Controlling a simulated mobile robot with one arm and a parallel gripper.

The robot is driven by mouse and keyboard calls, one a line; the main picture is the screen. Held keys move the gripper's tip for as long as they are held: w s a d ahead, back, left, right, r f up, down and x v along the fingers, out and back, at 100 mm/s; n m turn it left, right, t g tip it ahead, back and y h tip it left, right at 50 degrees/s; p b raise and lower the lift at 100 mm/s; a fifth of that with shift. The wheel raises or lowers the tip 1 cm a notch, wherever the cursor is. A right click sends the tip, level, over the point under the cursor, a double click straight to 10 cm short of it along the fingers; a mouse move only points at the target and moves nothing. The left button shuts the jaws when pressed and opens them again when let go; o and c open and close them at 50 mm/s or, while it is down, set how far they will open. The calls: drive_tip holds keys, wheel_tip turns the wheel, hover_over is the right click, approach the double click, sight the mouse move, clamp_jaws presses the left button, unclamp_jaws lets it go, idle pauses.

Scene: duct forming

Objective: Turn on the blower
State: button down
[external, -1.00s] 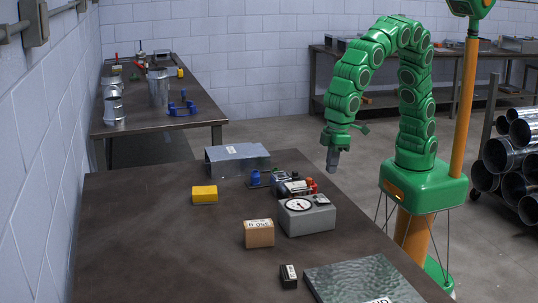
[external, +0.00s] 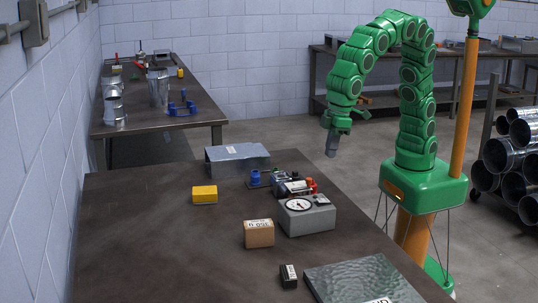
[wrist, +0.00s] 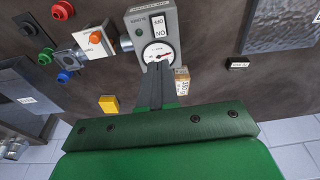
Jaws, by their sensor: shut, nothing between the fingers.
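A grey box (external: 312,219) with a round white dial gauge (external: 298,204) sits on the near table. In the wrist view the box (wrist: 141,22) also carries a white switch plate (wrist: 159,25) with dark lettering beside the gauge (wrist: 157,52). No part is clearly labelled as the blower. My gripper (external: 331,152) is shut and empty, pointing down, above and behind the box near the table's right edge. In the wrist view its closed fingers (wrist: 159,66) overlap the gauge's lower part. I cannot tell the switch's position.
Beside the box are red, blue and black small parts (wrist: 63,10) and a metal duct piece (external: 237,159). A yellow block (external: 204,194), a cardboard box (external: 259,234), a small black block (external: 288,277) and a sheet-metal panel (external: 362,279) lie around. The table's left side is clear.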

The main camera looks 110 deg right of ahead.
sight(319, 199)
drive_tip(key=shift+w, duration=0.1)
drive_tip(key=f, duration=0.4)
drive_tip(key=w+f, duration=0.1)
drive_tip(key=f, duration=0.4)
drive_tip(key=w+f, duration=0.1)
drive_tip(key=f, duration=0.3)
drive_tip(key=shift+w+f, duration=0.2)
drive_tip(key=shift+f, duration=0.2)
